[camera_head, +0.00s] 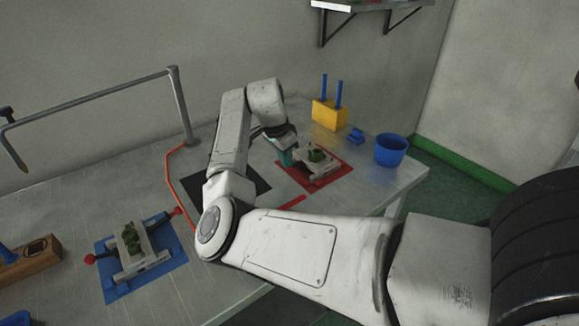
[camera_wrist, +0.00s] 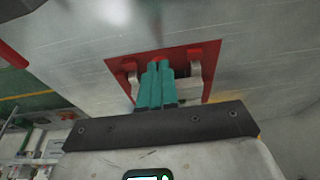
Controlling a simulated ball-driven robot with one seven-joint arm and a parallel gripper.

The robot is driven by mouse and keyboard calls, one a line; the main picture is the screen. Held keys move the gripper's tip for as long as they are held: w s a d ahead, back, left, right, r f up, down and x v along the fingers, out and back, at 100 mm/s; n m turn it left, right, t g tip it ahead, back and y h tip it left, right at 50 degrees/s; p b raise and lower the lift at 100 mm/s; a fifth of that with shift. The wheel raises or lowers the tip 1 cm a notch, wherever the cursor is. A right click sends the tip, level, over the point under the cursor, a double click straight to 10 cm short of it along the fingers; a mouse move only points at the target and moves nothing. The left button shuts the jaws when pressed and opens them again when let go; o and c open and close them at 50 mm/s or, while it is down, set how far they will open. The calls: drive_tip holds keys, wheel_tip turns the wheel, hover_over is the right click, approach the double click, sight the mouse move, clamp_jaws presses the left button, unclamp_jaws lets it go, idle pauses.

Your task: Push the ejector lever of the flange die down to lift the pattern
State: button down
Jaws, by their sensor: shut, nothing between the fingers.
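A pale die (camera_head: 322,174) with a green piece (camera_head: 317,155) on it sits on a red mat (camera_head: 299,184) at the right of the bench. My gripper (camera_head: 286,160) has teal fingers, is shut and empty, and is at the left side of this die. In the wrist view my shut fingers (camera_wrist: 157,68) overlap the red mat (camera_wrist: 180,56) and hide the die's middle. Its lever is not clear, and I cannot tell contact. Another pale die (camera_head: 150,259) with a green piece (camera_head: 131,238) is on a blue mat (camera_head: 116,291); red knobs (camera_head: 90,259) show beside it.
A yellow block (camera_head: 328,115) with blue posts, a small blue object (camera_head: 356,136) and a blue bucket (camera_head: 391,150) stand beyond the red mat. A wooden block (camera_head: 38,252) is at left. A grey rail (camera_head: 90,94) runs behind.

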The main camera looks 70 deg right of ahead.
drive_tip(key=shift+x, duration=0.85)
drive_tip(key=shift+w+a, duration=0.1)
drive_tip(key=shift+a, duration=0.1)
drive_tip(key=shift+w+a+r, duration=0.2)
drive_tip(key=shift+a, duration=0.1)
drive_tip(key=shift+w+a+r+p, duration=0.15)
drive_tip(key=shift+w+a+p, duration=0.2)
drive_tip(key=shift+a, duration=0.15)
drive_tip(key=shift+w+a+r+p, duration=0.15)
drive_tip(key=shift+w+a+p, duration=0.15)
drive_tip(key=shift+a, duration=0.2)
drive_tip(key=shift+s, duration=0.1)
drive_tip(key=v, duration=1)
drive_tip(key=shift+r+b, duration=0.3)
drive_tip(key=shift+b, duration=0.1)
